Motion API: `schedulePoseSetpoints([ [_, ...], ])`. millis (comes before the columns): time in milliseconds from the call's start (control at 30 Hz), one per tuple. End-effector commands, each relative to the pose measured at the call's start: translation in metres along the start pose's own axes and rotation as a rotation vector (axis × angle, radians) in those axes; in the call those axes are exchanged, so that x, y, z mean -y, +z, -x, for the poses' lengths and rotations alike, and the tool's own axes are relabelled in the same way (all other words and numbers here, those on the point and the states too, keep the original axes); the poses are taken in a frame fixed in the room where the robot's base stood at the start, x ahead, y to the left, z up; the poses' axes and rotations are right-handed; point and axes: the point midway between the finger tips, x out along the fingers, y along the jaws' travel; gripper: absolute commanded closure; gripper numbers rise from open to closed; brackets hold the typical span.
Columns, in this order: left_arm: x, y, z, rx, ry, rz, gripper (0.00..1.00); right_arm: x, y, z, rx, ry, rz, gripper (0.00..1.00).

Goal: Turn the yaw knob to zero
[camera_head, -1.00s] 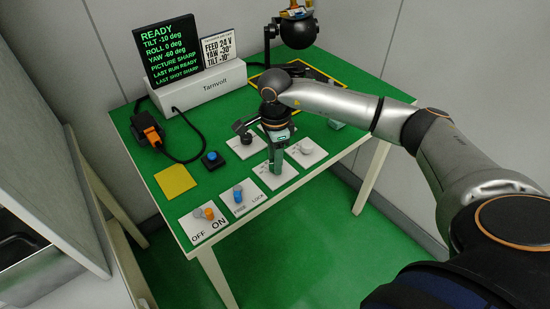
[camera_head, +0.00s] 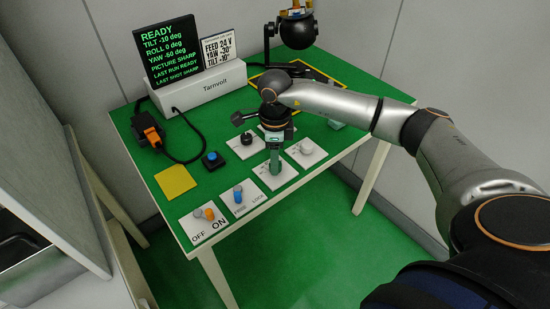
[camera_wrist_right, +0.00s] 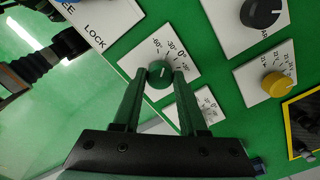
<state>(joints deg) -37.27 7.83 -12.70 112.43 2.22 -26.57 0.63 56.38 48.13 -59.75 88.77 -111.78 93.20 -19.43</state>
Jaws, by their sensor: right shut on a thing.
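The green knob (camera_wrist_right: 160,73) sits on a white plate (camera_wrist_right: 140,52) printed with a degree scale that includes 0 and -30. A pale mark shows on its face. My right gripper (camera_head: 275,168) points down at the panel in the head view, over the same plate (camera_head: 287,176). In the right wrist view its two fingers are closed on either side of the knob. In the head view the gripper hides the knob. The screen (camera_head: 170,50) shows READY, with a yaw line that seems to read -60 deg. My left gripper is not in view.
A pale knob (camera_head: 307,148) stands close on the right and a black knob (camera_head: 246,138) behind. A yellow knob (camera_wrist_right: 277,85) shows in the wrist view. The gimbal camera (camera_head: 298,30) stands at the back.

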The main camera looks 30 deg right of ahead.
Motion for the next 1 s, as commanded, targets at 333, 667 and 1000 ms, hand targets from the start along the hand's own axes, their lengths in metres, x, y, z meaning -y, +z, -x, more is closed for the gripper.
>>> schedulePoseSetpoints([
  [333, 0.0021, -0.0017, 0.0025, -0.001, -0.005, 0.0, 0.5, 0.0005, 0.0002, 0.0013, 0.001, 0.0, -0.322, 1.0],
  [667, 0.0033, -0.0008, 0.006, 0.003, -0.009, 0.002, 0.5, 0.0005, -0.0001, 0.001, 0.0, 0.0, -0.55, 1.0],
  [1000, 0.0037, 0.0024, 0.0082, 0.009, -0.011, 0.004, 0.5, 0.0008, -0.0002, 0.0007, 0.0, -0.001, -0.652, 1.0],
])
